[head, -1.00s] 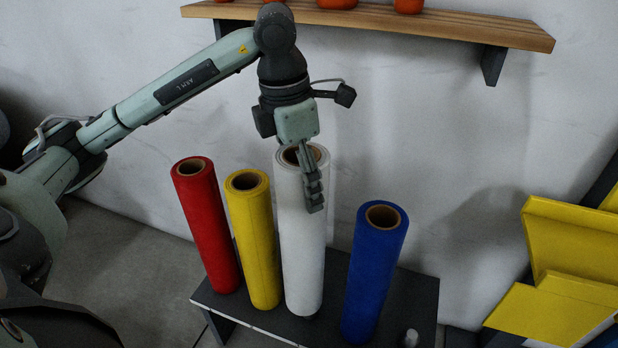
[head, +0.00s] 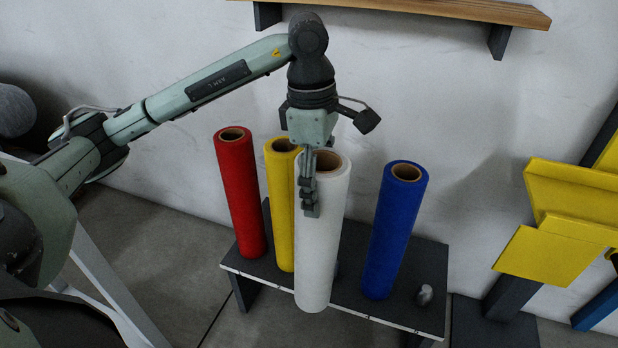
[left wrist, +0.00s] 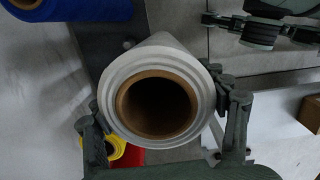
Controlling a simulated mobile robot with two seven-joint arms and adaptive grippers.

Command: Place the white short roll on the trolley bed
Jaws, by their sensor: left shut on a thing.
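The white roll (head: 325,235) stands upright in the grip of my left gripper (head: 308,192). One finger shows against its near upper side in the head view. In the left wrist view the white roll (left wrist: 197,68) is seen end-on, with its brown hollow core, and a finger on each side of it. Its lower end overlaps the front edge of the dark bench (head: 400,318) and looks lifted off it. I cannot make out a trolley bed in these views.
A red roll (head: 238,195) and a yellow roll (head: 280,205) stand left of the white one, a blue roll (head: 392,235) right. A small grey object (head: 425,295) sits on the bench's right end. A wooden shelf (head: 420,8) hangs above. Yellow panels (head: 560,235) stand at right.

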